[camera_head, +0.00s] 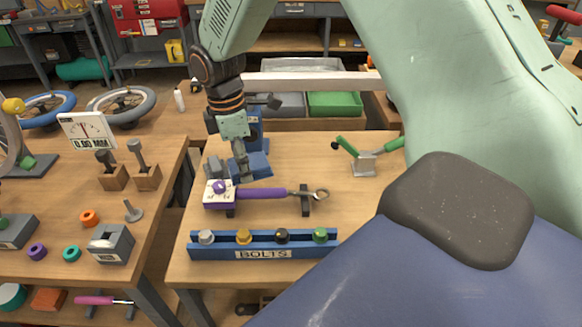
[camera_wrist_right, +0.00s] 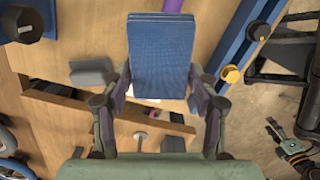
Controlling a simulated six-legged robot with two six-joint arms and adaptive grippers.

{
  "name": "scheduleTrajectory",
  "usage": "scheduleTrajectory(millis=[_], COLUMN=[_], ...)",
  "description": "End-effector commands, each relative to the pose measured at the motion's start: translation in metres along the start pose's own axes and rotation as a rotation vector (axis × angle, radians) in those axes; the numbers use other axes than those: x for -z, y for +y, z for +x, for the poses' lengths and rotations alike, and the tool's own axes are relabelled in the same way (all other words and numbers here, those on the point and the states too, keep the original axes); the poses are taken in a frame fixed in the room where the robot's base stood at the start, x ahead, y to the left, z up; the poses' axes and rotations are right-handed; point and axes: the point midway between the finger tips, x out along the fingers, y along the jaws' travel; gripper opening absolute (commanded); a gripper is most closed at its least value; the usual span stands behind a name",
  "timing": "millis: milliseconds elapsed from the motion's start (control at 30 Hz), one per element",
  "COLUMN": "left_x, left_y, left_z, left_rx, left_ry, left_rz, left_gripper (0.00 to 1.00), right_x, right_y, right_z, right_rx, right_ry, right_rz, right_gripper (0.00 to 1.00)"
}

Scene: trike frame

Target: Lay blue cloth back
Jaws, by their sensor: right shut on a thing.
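The blue cloth (camera_head: 258,166) looks like a folded flat pad at the left part of the middle bench, just behind the purple-handled tool. My right gripper (camera_head: 240,168) reaches down to it from above and is shut on it. In the right wrist view the cloth (camera_wrist_right: 162,50) stretches out between the two fingers of my right gripper (camera_wrist_right: 160,85). I cannot tell whether the cloth touches the bench.
The purple-handled tool (camera_head: 262,193) lies in front of the cloth. A blue bolts rack (camera_head: 210,252) stands nearer the front edge. A green-handled clamp (camera_head: 364,162) is to the right. A gap separates the left bench (camera_head: 160,190). Bare wood lies between the cloth and clamp.

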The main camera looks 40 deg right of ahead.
Motion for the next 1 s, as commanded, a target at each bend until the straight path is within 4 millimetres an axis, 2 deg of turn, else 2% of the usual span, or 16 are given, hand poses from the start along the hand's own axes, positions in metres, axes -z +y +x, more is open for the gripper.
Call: scheduleTrajectory(millis=[300,600,867,1000], left_x=[0.000,0.000,0.000,0.000], left_y=[0.000,0.000,0.000,0.000], left_z=[-0.014,-0.023,-0.025,-0.020], left_rx=[0.000,0.000,0.000,0.000], left_ry=[-0.001,-0.001,-0.001,0.000], left_rz=[0.000,-0.001,-0.001,0.000], left_gripper=[0.50,0.50,0.50,0.50], right_x=[-0.061,-0.114,-0.132,-0.131], right_y=[0.035,0.058,0.065,0.065], right_z=[-0.002,0.004,0.011,0.034], right_rx=[-0.048,-0.084,-0.091,-0.088], right_ry=[0.005,0.004,0.003,0.002], right_rz=[-0.616,-1.093,-1.260,-1.270], right_gripper=[0.10,0.10,0.10,0.10])
